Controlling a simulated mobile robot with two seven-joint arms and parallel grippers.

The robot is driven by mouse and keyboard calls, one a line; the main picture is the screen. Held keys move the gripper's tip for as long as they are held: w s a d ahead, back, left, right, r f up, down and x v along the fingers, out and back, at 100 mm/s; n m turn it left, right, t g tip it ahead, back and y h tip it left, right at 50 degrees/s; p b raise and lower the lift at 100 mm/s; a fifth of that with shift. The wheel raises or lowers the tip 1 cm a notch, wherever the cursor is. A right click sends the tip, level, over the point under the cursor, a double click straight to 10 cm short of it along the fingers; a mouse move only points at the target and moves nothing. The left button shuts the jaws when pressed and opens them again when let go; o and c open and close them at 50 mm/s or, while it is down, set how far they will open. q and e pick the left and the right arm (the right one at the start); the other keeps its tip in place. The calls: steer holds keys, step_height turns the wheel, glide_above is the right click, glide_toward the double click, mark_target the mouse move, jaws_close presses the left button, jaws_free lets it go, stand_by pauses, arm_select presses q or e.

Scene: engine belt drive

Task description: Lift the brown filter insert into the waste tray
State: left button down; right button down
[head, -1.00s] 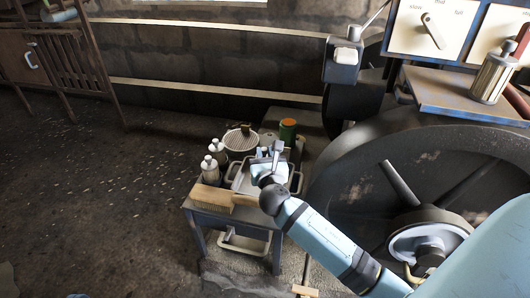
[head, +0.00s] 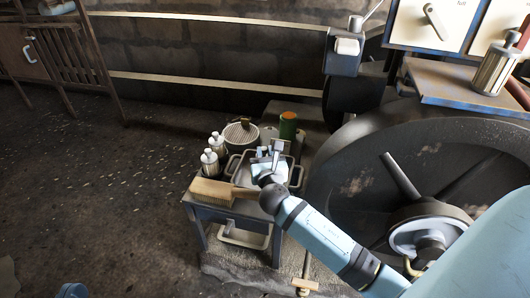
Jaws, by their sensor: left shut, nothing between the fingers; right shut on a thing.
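My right gripper (head: 268,157) comes in from the right and hangs over the metal tray (head: 234,166) on the small table. It is shut on a small grey-brown piece (head: 282,146), mostly hidden by the fingers. I cannot tell for sure whether this piece is the brown filter insert, or whether it touches the tray. The arm and gripper cover much of the tray's inside. My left gripper cannot be made out; only a blue part of mine shows at the bottom left edge.
A large dark flywheel (head: 365,150) stands close on the right. Floor at left is clear.

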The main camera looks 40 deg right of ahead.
steer(key=shift+f, duration=0.1)
steer(key=c, duration=0.9)
jaws_free()
step_height(320, 180, up, 4)
steer(key=p, duration=0.4)
steer(key=shift+f, duration=0.25)
arm_select(q)
step_height(320, 180, up, 10)
steer(key=s+n+t+p, duration=0.2)
steer(key=n+t+p, duration=0.1)
steer(key=p, duration=0.3)
steer(key=a+f+g+y+p, duration=0.2)
steer(key=f+p, duration=0.1)
steer(key=f, duration=0.3)
steer(key=s+a+f+g+y+p, duration=0.1)
steer(key=a+f+g+y+p, duration=0.1)
steer(key=f, duration=0.4)
steer(key=shift+s+a+g+y+p, duration=0.25)
steer(key=shift+a+g+y+p, duration=0.15)
steer(key=shift+g, duration=0.3)
arm_select(e)
step_height(320, 180, up, 10)
steer(key=shift+r, duration=0.25)
